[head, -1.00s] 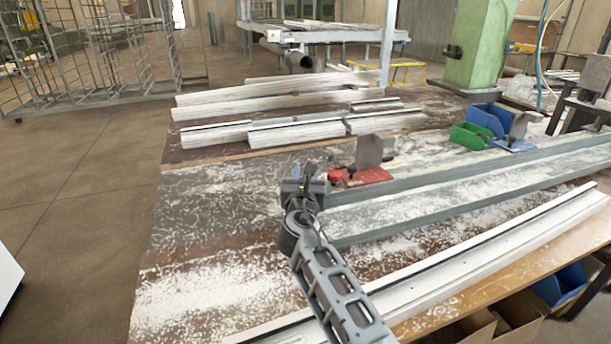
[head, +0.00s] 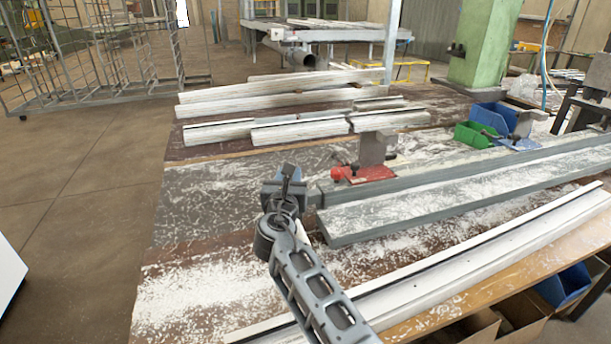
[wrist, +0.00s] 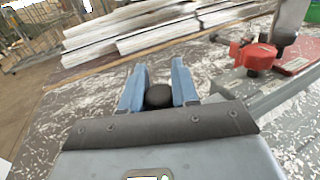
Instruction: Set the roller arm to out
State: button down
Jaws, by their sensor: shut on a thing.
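My gripper (head: 284,185) is low over the bench, just left of the near end of the grey profile rail (head: 345,190). In the wrist view, its two blue fingers (wrist: 158,90) are shut on a round black end (wrist: 159,96), seemingly the roller arm's. A dark upright piece (head: 289,171) shows at the fingers in the head view; the rest of the roller arm is hidden by my gripper. The red clamp base (head: 366,174) with its grey upright block is right of my gripper, apart from it. It also shows in the wrist view (wrist: 259,57).
White profiles (head: 300,131) lie in stacks behind. A long white profile (head: 480,250) lies along the front edge. Green (head: 474,135) and blue (head: 492,117) bins stand at the back right. The bench left of my gripper is clear apart from white shavings.

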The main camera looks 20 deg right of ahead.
jog(key=a+r+b, duration=0.1)
jog(key=a+b, duration=0.4)
jog(key=a, duration=1.7)
jog(key=shift+a, duration=0.25)
jog(key=shift+w, duration=0.1)
jog(key=c, duration=1.2)
grip_release()
jog(key=o, duration=0.3)
jog(key=shift+d+f, duration=0.1)
jog(key=shift+f, duration=0.1)
jog(key=v, duration=0.8)
